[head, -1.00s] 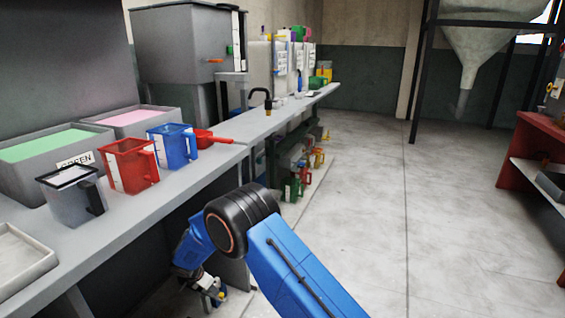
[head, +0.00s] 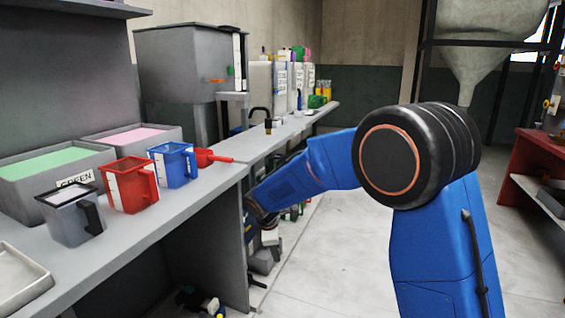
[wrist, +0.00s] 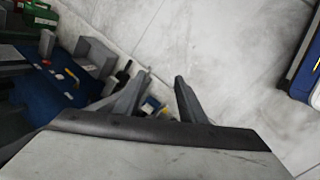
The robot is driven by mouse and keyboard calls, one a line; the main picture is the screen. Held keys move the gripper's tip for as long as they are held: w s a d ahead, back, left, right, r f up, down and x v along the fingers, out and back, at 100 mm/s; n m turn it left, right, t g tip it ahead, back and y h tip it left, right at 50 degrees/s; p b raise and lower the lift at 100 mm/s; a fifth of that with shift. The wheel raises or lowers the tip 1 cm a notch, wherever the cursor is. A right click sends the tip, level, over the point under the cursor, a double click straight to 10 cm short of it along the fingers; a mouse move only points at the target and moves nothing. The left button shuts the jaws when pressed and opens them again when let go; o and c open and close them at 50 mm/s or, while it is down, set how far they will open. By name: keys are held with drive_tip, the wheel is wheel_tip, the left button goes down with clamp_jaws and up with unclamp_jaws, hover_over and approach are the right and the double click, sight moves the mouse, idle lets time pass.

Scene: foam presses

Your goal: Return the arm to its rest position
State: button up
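My blue arm (head: 435,240) is raised on the right in the head view, its black elbow joint (head: 390,165) high and its forearm (head: 305,175) reaching left and down beside the bench. My gripper (wrist: 162,80) shows in the wrist view with its two grey fingers apart and nothing between them. It points down towards the pale floor (wrist: 210,45). In the head view the gripper hangs low by the bench's front edge, and its fingers are hard to make out there.
The grey bench (head: 130,245) runs along the left. It holds a grey jug (head: 68,222), a red jug (head: 128,187), a blue jug (head: 172,167), a red scoop (head: 212,158) and a green-filled bin (head: 50,165). A red table (head: 540,165) stands right.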

drive_tip(key=s+d+r+m, duration=0.5)
drive_tip(key=s+d+r, duration=0.2)
drive_tip(key=s+d, duration=0.3)
drive_tip(key=s+d+r+m, duration=0.4)
drive_tip(key=s+d+r, duration=0.35)
drive_tip(key=d, duration=0.45)
drive_tip(key=s+d+m, duration=0.4)
drive_tip(key=s, duration=0.7)
drive_tip(key=s+d+f+m+t+y, duration=0.1)
drive_tip(key=s+d+m, duration=0.4)
drive_tip(key=s, duration=0.7)
drive_tip(key=shift+s+d+m+y, duration=0.15)
drive_tip(key=shift+s+m+y, duration=0.15)
